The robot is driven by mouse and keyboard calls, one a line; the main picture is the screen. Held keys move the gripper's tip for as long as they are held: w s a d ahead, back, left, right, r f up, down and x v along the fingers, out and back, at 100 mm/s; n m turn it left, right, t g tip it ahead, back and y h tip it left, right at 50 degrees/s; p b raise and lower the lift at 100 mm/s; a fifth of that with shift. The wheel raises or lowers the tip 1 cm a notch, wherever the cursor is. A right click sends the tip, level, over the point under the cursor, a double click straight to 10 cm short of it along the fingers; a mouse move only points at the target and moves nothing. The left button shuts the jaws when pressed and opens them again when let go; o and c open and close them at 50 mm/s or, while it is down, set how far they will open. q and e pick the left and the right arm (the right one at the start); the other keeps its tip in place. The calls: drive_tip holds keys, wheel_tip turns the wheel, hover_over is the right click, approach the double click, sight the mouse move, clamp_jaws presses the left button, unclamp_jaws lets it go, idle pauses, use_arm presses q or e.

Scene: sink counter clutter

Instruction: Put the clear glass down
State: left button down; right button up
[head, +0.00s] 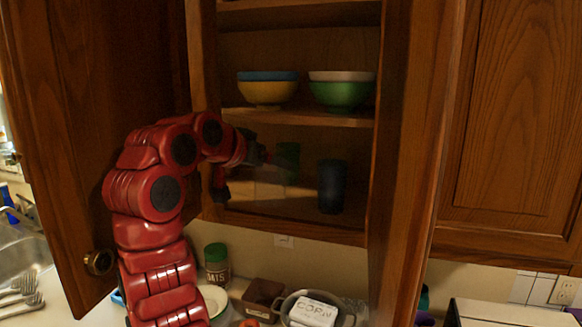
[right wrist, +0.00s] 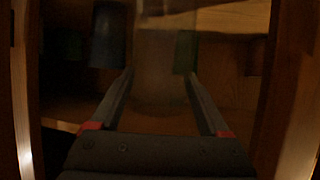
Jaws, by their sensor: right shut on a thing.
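My right gripper (head: 262,158) reaches inside the open cabinet's lower compartment and is shut on the clear glass (head: 271,190). The glass is faint and see-through in the dim light. In the right wrist view, the glass (right wrist: 162,65) stands between the two fingers of the gripper (right wrist: 160,88). It is close above the cabinet floor (head: 290,222); I cannot tell whether its base touches. My left gripper is not in view.
A dark blue cup (head: 332,187) stands right of the glass, and a green cup (head: 288,160) is behind it. Stacked bowls (head: 267,92) (head: 341,93) sit on the shelf above. Open doors (head: 95,130) (head: 415,170) flank the opening.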

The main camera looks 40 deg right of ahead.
drive_tip(key=p+x, duration=0.1)
drive_tip(key=x, duration=0.2)
drive_tip(key=p+x, duration=0.2)
drive_tip(key=x, duration=0.1)
drive_tip(key=p+x, duration=0.1)
drive_tip(key=x, duration=0.2)
drive_tip(key=shift+w+d+r+p, duration=0.25)
drive_tip(key=shift+w+r+p, duration=0.05)
drive_tip(key=shift+p, duration=0.05)
drive_tip(key=shift+f, duration=0.45)
drive_tip(key=shift+f, duration=0.1)
drive_tip(key=o, duration=1.5)
drive_tip(key=shift+c, duration=0.2)
